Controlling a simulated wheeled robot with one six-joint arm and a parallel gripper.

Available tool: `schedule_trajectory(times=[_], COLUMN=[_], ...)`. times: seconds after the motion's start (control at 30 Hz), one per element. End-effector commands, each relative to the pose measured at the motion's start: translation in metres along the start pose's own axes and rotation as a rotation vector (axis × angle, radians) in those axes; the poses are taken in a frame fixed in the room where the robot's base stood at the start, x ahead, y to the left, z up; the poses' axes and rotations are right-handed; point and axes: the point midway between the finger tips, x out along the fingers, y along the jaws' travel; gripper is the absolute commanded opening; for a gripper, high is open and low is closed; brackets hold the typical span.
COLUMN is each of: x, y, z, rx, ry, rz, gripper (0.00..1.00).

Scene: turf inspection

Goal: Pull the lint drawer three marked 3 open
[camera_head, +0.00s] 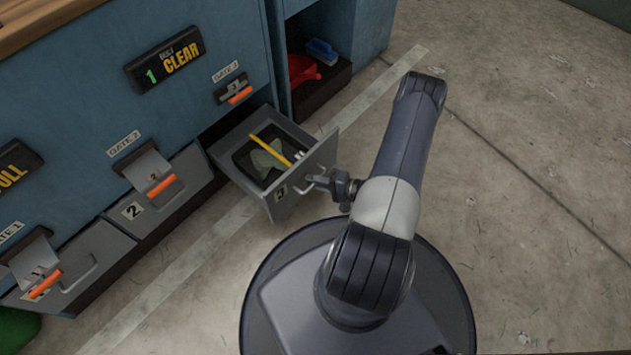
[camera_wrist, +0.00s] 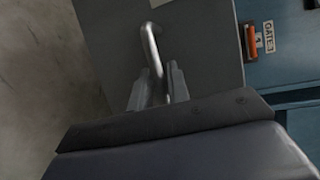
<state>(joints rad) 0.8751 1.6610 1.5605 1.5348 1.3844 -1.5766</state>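The grey drawer marked 3 (camera_head: 283,192) stands pulled well out from the blue cabinet, its inside open to view. Its bar handle (camera_head: 318,181) is on the front face, and the handle also shows in the wrist view (camera_wrist: 150,45). My gripper (camera_head: 326,182) is at this handle; in the wrist view its two fingers (camera_wrist: 157,82) lie on either side of the bar, closed against it. Inside the drawer are a dark tray (camera_head: 246,163), a pale grey-green clump (camera_head: 266,160) and a yellow stick (camera_head: 270,151).
Drawers marked 2 (camera_head: 165,192) and 1 (camera_head: 88,268) sit shut to the left. Gates with orange handles are above them, and gate 3 (camera_head: 234,90) is above drawer three. An open cubby holds a red item (camera_head: 303,69) and a blue brush (camera_head: 321,51). The concrete floor at right is clear.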

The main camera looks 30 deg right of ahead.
Motion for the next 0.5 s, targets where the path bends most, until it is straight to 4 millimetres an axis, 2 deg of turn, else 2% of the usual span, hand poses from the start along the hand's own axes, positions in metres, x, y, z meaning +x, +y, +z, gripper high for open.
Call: schedule_trajectory(times=[0.03, 0.17, 0.5], x=[0.0, 0.0, -0.0043], y=[0.0, -0.0002, -0.001], z=[0.0001, 0.0003, -0.0001], rx=[0.0, 0.0, 0.001], ry=[0.0, -0.001, 0.001], rz=[0.0, -0.001, -0.002], gripper=[0.21, 0.32, 0.33])
